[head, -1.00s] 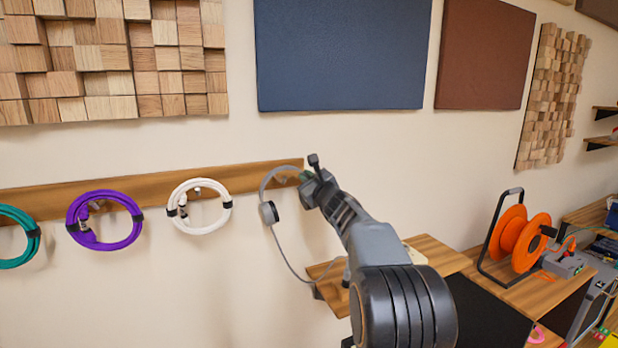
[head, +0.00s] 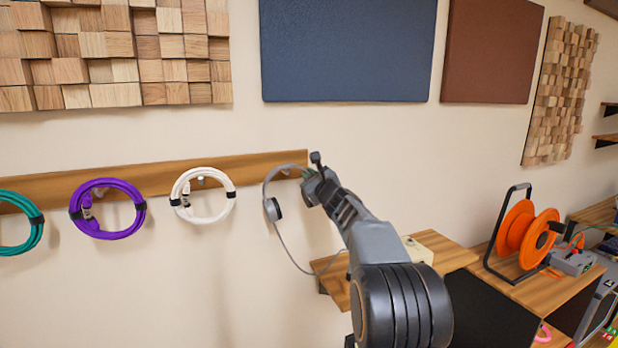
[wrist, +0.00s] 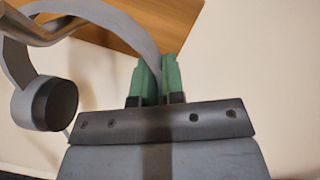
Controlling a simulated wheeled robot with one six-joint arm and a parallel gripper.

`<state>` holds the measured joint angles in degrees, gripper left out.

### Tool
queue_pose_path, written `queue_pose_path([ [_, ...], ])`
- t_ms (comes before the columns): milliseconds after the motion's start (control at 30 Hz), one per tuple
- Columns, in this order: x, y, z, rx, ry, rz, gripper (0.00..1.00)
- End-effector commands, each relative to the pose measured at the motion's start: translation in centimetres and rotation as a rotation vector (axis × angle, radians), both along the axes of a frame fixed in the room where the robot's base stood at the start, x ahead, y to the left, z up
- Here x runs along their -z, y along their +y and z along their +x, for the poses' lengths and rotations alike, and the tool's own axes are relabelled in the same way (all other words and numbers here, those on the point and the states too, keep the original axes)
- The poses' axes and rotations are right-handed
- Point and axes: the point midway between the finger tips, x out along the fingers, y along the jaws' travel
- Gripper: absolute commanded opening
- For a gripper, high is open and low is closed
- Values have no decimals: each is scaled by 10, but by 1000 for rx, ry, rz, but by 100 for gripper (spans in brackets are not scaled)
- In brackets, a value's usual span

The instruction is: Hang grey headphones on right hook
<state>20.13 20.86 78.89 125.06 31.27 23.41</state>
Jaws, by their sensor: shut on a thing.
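The grey headphones (head: 267,190) are at the right end of the wooden hook rail (head: 150,176), with a dark-padded ear cup hanging on the left and a thin cable trailing down. My gripper (head: 309,175) is shut on the headband from the right; the wrist view shows the green fingertips (wrist: 155,78) closed around the band (wrist: 110,18). In the wrist view a metal hook (wrist: 40,30) crosses the band at upper left. I cannot tell whether the band touches or rests on it. The other ear cup is hidden.
White (head: 203,195), purple (head: 107,208) and teal (head: 20,234) cable coils hang left along the rail. A wooden shelf (head: 335,285) lies below my arm. An orange cable reel (head: 527,235) stands at right. The wall below the rail is clear.

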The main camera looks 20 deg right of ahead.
Motion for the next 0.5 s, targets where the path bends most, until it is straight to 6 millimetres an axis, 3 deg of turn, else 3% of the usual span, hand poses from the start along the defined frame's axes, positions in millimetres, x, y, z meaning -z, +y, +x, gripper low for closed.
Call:
queue_pose_path([
  [433, -1, 0, 0, 0, -2, 0, 0],
  [467, -1, 0, 0, 0, -2, 0, 12],
  [500, -1, 0, 0, 0, -2, 0, 16],
])
